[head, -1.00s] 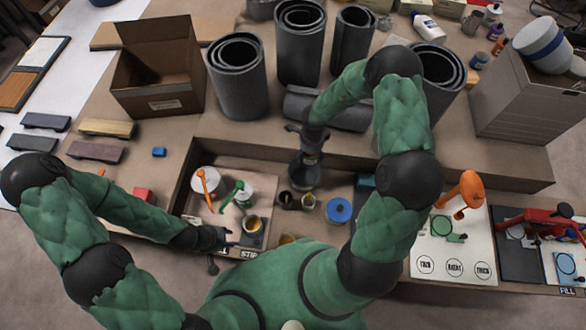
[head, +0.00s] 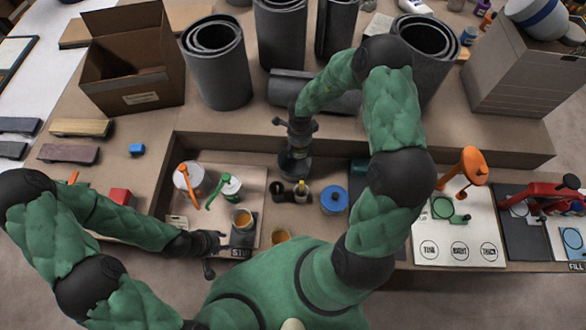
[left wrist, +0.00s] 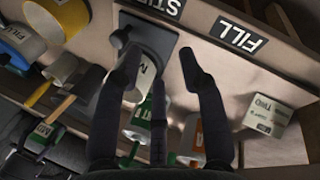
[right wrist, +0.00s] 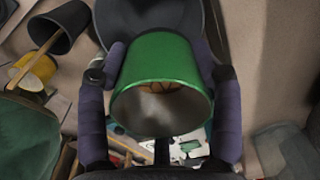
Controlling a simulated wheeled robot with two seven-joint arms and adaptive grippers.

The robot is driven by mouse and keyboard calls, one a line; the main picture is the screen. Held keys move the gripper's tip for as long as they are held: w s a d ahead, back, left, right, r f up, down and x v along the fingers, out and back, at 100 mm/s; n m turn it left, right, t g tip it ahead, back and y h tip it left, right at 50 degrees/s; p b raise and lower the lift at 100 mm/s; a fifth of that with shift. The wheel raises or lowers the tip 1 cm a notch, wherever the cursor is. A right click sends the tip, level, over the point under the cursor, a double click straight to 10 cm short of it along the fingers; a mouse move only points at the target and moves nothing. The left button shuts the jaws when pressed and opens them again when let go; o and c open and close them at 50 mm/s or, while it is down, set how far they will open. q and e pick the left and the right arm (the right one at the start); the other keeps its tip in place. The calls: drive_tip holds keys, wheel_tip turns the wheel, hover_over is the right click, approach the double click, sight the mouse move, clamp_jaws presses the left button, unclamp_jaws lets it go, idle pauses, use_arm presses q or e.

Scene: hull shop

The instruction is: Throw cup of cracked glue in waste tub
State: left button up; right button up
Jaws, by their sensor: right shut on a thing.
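My right gripper (right wrist: 160,85) is shut on a green cup (right wrist: 160,95). The cup is tilted with its mouth toward the right wrist camera; a pale inside and some brown lumps show in it. In the head view the right gripper (head: 297,140) is over a dark round tub (head: 293,165), and the cup is hidden there. I cannot tell whether this is the waste tub. My left gripper (head: 212,255) is open and empty at the tray's front edge. It also shows in the left wrist view (left wrist: 160,60), near a cup on the stir stand (left wrist: 148,35).
A cup of amber liquid (head: 243,218), a white pot with an orange handle (head: 188,178), a green-handled can (head: 231,187) and a blue lid (head: 333,198) are in the tray area. Dark rolls (head: 217,70) and a cardboard box (head: 130,65) stand behind.

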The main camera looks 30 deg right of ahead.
drive_tip(key=shift+f, duration=0.2)
drive_tip(key=o, duration=1.2)
drive_tip(key=shift+o, duration=0.2)
wheel_tip(320, 180, up, 12)
drive_tip(key=shift+s, duration=0.1)
